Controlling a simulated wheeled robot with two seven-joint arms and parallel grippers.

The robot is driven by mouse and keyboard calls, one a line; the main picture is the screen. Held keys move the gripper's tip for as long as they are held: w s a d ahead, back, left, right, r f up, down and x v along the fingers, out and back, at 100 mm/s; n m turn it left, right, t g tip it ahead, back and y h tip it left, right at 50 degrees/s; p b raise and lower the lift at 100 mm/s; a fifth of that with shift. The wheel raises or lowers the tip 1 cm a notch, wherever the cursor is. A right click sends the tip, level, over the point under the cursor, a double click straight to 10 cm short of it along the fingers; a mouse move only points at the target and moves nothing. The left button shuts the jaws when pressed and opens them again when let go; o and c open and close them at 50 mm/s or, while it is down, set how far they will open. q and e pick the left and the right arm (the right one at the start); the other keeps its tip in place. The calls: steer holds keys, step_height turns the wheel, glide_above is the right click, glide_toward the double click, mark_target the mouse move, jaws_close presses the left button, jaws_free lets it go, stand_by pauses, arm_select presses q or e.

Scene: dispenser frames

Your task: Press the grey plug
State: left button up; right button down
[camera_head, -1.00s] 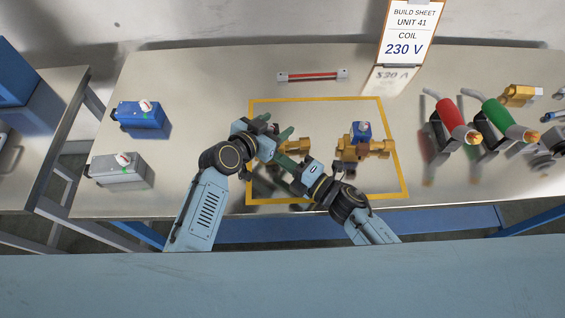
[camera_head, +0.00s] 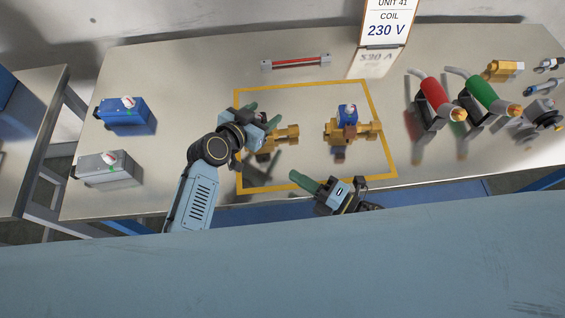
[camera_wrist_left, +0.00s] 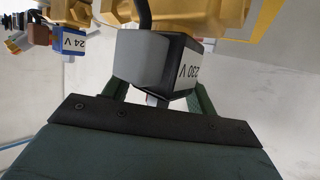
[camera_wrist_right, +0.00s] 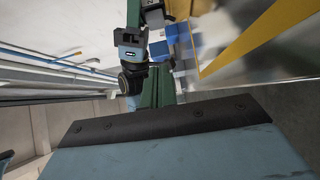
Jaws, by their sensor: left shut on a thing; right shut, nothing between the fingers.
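My left gripper (camera_head: 262,118) is over the left brass valve (camera_head: 284,138). In the left wrist view its dark green fingers are shut on the grey plug (camera_wrist_left: 143,60), a grey and black block marked 230 V. The plug is against the brass body (camera_wrist_left: 190,18); I cannot tell how fully it is seated. In the head view the gripper hides the plug. A blue plug (camera_head: 347,113), marked 24 V in the left wrist view (camera_wrist_left: 68,40), sits on the right brass valve (camera_head: 368,130). My right gripper (camera_head: 296,176) is shut and empty near the front yellow line.
A blue box (camera_head: 124,112) and a grey box (camera_head: 106,172) stand at the left. Red (camera_head: 433,94) and green (camera_head: 492,100) tools stand at the right. A red bar (camera_head: 296,63) lies behind the yellow outline (camera_head: 300,84). A build sheet (camera_head: 386,28) reads COIL 230 V.

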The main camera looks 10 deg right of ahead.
arm_select(q)
steer(key=shift+a, duration=0.1)
arm_select(e)
steer(key=shift+v, duration=1.05)
arm_select(q)
steer(key=o, duration=1.4)
arm_select(e)
steer(key=shift+a, duration=0.1)
arm_select(q)
steer(key=shift+o, duration=0.2)
